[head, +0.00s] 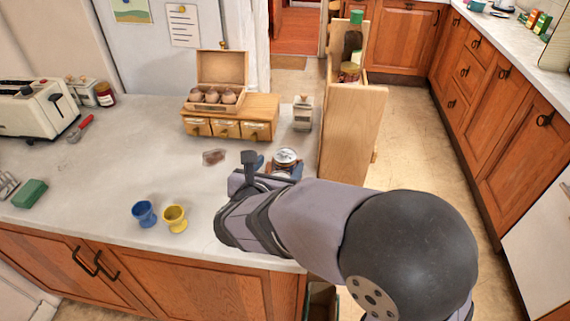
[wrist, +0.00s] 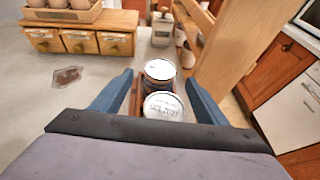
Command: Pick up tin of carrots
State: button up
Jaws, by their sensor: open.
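Two tins with pale lids stand close together at the right part of the counter. The farther tin (wrist: 160,70) shows a dark label band; it also shows in the head view (head: 286,157). The nearer tin (wrist: 163,107) has dark writing on its lid. I cannot read which one holds carrots. My gripper (wrist: 158,82) is open, with its blue fingers on either side of the tins and nothing visibly clamped. It also shows in the head view (head: 278,166), where the arm partly hides the tins.
A wooden drawer box (head: 230,118) with an open egg box (head: 215,95) stands behind. A grinder (head: 303,113) and tall wooden shelf (head: 350,130) are behind and right.

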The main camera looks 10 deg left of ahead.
aim_at(284, 158)
jog(key=shift+w+d, duration=0.1)
jog(key=shift+w, duration=0.2)
jog(key=shift+p+x, duration=0.75)
jog(key=shift+x, duration=1.55)
jog(key=shift+r, duration=0.1)
jog(key=c, duration=1.3)
